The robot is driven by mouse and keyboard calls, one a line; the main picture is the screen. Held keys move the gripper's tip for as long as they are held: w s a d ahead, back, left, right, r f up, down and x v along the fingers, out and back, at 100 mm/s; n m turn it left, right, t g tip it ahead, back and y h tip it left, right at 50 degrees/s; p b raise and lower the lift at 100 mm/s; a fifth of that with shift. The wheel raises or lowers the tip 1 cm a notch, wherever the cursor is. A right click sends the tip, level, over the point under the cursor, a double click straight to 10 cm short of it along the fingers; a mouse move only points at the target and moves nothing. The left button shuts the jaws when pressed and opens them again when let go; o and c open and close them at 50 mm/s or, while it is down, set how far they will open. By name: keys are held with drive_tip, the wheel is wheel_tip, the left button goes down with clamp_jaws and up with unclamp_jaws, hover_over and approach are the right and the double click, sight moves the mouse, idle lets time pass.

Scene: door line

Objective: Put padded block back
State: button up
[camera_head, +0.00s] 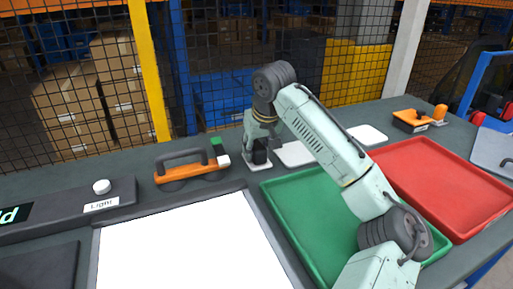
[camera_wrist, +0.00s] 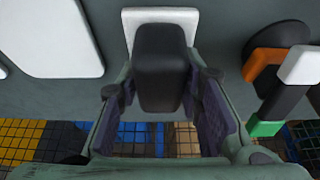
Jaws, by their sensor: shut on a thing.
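The padded block (camera_wrist: 160,65) is black with rounded edges. In the wrist view it stands between the two fingers of my gripper (camera_wrist: 162,95), which is shut on it. A small white pad (camera_wrist: 160,15) shows behind the block, partly hidden by it. In the head view my gripper (camera_head: 259,146) points down at the back of the bench, with the dark block (camera_head: 260,157) under it. The white pad (camera_head: 257,166) is right below the block. I cannot tell whether the block touches the pad.
An orange-and-black handled tool (camera_head: 190,172) with green and white ends lies left of my gripper. Flat white plates (camera_head: 294,154) lie to the right. A green tray (camera_head: 310,210), a red tray (camera_head: 440,185) and a bright white panel (camera_head: 190,250) fill the front. A mesh fence (camera_head: 215,60) stands behind.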

drive_tip(key=shift+f, duration=0.15)
drive_tip(key=o, duration=1.1)
drive_tip(key=b+v, duration=0.1)
drive_tip(key=v, duration=1.1)
